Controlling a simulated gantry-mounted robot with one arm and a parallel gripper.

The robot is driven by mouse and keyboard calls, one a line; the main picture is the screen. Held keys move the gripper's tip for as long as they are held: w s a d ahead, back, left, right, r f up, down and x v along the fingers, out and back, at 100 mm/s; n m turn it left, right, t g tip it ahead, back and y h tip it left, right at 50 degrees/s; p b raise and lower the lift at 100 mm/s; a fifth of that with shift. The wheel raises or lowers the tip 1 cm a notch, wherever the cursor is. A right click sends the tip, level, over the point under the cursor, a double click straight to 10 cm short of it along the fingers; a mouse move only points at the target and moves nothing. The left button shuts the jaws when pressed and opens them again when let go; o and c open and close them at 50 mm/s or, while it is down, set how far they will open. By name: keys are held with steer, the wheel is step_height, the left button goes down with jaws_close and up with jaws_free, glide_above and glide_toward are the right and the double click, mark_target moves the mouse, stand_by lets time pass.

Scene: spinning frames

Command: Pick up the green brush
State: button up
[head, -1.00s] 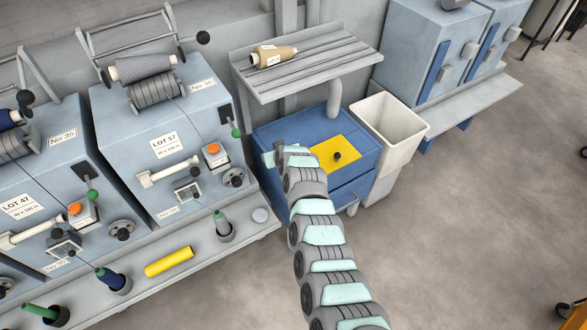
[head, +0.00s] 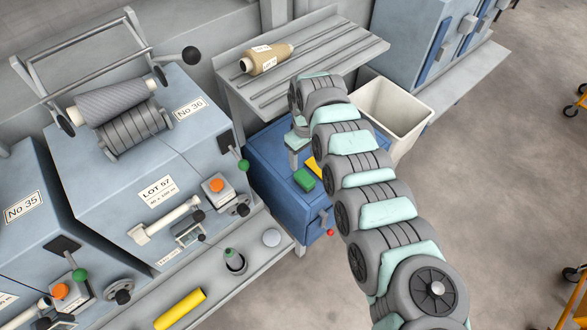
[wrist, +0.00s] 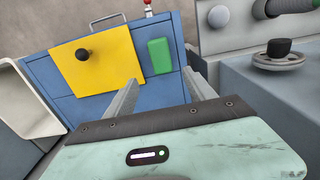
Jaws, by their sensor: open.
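The green brush (head: 304,180) is a small green block on top of the blue cabinet (head: 270,172). In the wrist view the brush (wrist: 160,56) lies to the right of a yellow panel (wrist: 97,66) with a black knob (wrist: 83,54). My gripper (wrist: 161,77) is open and empty, its two fingers pointing toward the cabinet top. The brush appears between and beyond the fingertips, apart from them. In the head view my arm bends down over the cabinet and hides most of the yellow panel.
A white bin (head: 392,112) stands right of the cabinet. A grey slatted shelf (head: 345,42) with a tan yarn cone (head: 267,58) is behind my arm. The LOT 57 machine (head: 110,175) stands left. A red-tipped lever (wrist: 148,9) shows at the cabinet's far edge.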

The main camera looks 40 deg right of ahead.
mark_target(305, 177)
steer(key=f, duration=0.2)
steer(key=f+b, duration=0.1)
steer(key=f, duration=0.1)
steer(key=s+f+b, duration=0.1)
steer(key=f, duration=0.1)
steer(key=shift+f, duration=0.2)
steer(key=f, duration=0.1)
steer(key=f+b, duration=0.1)
steer(key=f, duration=0.1)
steer(key=f+b, duration=0.1)
steer(key=shift+s+a+f, duration=0.2)
steer(key=shift+s+a, duration=0.05)
steer(key=shift+a, duration=0.05)
steer(key=shift+d+r, duration=0.1)
steer(key=shift+w, duration=0.1)
steer(key=shift+c, duration=0.3)
jaws_close()
